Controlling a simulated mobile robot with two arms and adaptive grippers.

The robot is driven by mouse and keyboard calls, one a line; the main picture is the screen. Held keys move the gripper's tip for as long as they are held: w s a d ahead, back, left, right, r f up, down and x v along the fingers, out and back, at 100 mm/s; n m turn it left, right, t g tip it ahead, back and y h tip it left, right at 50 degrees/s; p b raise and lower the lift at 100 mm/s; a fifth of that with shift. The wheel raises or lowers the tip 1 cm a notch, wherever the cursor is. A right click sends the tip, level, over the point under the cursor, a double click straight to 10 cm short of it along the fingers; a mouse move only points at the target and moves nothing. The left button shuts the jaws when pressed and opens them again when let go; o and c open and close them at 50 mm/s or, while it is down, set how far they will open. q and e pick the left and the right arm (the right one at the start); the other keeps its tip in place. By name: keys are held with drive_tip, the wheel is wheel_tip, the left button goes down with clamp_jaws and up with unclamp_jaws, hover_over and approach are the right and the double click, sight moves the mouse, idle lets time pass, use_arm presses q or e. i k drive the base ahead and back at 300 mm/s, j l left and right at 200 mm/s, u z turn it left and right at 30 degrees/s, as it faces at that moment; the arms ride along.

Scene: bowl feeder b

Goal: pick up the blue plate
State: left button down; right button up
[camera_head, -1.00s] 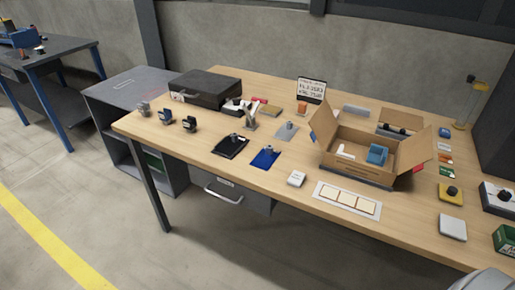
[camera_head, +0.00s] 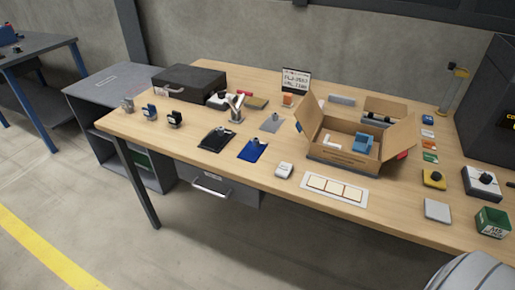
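The blue plate (camera_head: 253,150) lies flat on the wooden table, near its front edge, with a small dark knob-like part on top. A black plate (camera_head: 216,138) lies just left of it, and a grey plate (camera_head: 271,123) lies behind it. Neither gripper shows in the head view. A pale rounded shape at the bottom right corner may be part of my own body. Nothing touches or covers the blue plate.
An open cardboard box (camera_head: 333,154) with a blue part inside stands right of the plates. A white block (camera_head: 284,170) and a white tray with square cells (camera_head: 333,188) lie near the front edge. A black case (camera_head: 189,83) stands at the back left.

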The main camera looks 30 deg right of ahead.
sight(251, 152)
drive_tip(key=i+j+z, duration=0.1)
drive_tip(key=z, duration=0.3)
drive_tip(key=i+j+z, duration=0.1)
drive_tip(key=z, duration=0.3)
drive_tip(key=j+z, duration=0.15)
drive_tip(key=z, duration=0.25)
drive_tip(key=i+j+z, duration=0.1)
drive_tip(key=z, duration=0.25)
drive_tip(key=j+z, duration=0.25)
drive_tip(key=j, duration=0.45)
drive_tip(key=j+z, duration=0.25)
drive_tip(key=j, duration=0.45)
drive_tip(key=j+z, duration=0.2)
drive_tip(key=j, duration=0.5)
drive_tip(key=k+j+z, duration=0.1)
drive_tip(key=j+z, duration=0.15)
drive_tip(key=j, duration=0.45)
